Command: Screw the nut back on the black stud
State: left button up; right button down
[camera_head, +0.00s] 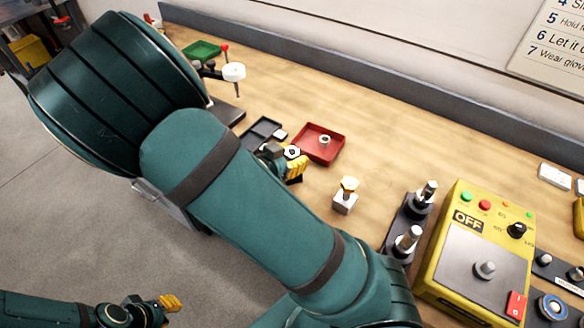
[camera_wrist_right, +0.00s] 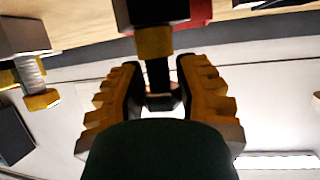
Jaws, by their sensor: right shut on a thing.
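The black stud (camera_wrist_right: 158,72) stands on a dark block (camera_wrist_right: 150,10), with a brass-coloured collar (camera_wrist_right: 153,42) low on it; the right wrist view shows it upside down. A pale hex nut (camera_head: 292,151) is at the stud's free end, between the fingers of my right gripper (camera_wrist_right: 160,98), which is shut on it. How far the nut is threaded I cannot tell. In the head view the right gripper (camera_head: 289,163) is partly hidden behind my right arm. My left gripper (camera_head: 168,302) is low at the left, away from the bench; its finger gap is unclear.
A silver stud with a brass nut (camera_head: 349,184) stands on a pale block nearby. A yellow control box (camera_head: 450,270) stands right.

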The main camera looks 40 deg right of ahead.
notch_tip(320, 180, up, 10)
jog(key=p, duration=0.4)
jog(key=shift+p, duration=0.4)
jog(key=c, duration=1.4)
grip_release()
grip_shut()
jog(key=shift+r, duration=0.1)
